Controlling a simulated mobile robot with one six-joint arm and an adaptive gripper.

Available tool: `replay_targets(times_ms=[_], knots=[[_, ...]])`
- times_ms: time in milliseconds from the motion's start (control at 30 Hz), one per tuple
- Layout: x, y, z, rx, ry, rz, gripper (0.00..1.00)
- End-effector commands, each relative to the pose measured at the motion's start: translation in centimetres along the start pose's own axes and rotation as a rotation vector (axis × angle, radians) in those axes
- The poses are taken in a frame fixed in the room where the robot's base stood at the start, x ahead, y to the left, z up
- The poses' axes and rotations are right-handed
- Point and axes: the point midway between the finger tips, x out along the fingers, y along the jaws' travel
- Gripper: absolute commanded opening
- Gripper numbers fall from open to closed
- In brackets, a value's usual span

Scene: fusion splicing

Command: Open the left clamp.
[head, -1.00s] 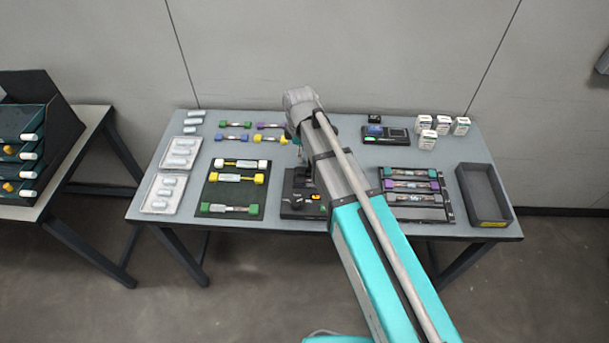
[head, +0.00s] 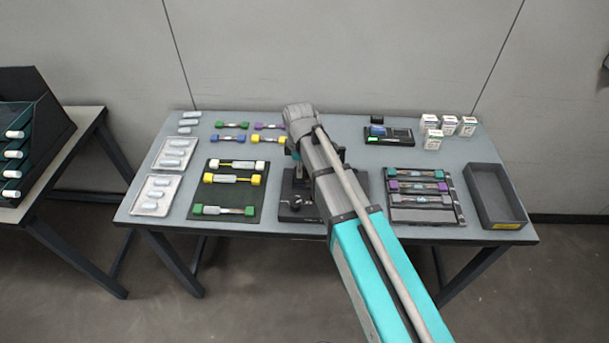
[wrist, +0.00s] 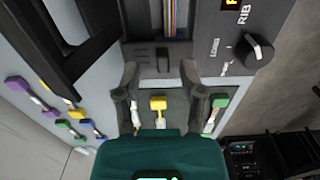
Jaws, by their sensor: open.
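The splicer (head: 296,207) is a dark machine at the table's front middle, partly hidden behind my arm. In the wrist view its dark body (wrist: 212,30) fills the top, with a round knob and coloured fibres running into the middle. A small dark tab (wrist: 163,60) on the splicer's near edge, apparently the left clamp, lies between the fingertips of my gripper (wrist: 160,70). The gripper's two fingers are spread apart with nothing held between them. I cannot tell whether they touch the splicer. In the head view my arm hides the fingertips.
A dark mat (head: 228,193) with capped holders lies left of the splicer, white trays (head: 150,196) farther left. A dark rack (head: 426,214) and an empty bin (head: 497,197) stand to the right. A raised dark frame (wrist: 55,45) rises beside the gripper in the wrist view.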

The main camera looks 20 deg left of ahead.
Motion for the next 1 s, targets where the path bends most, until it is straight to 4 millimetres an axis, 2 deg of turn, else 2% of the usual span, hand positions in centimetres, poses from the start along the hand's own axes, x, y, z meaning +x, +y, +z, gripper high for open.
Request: replay_targets(times_ms=[33,200,633,667,933,1000], knots=[[0.62,0.00,-0.01,0.000,0.000,0.000,0.51],[1.20,-0.01,-0.01,0.000,0.000,0.000,0.51],[1.32,0.00,-0.01,0.000,0.000,0.000,0.51],[1.32,0.00,-0.01,0.000,0.000,0.000,0.50],[1.32,0.00,-0.01,0.000,0.000,0.000,0.00],[1.32,0.04,-0.01,0.000,0.000,0.001,0.00]])
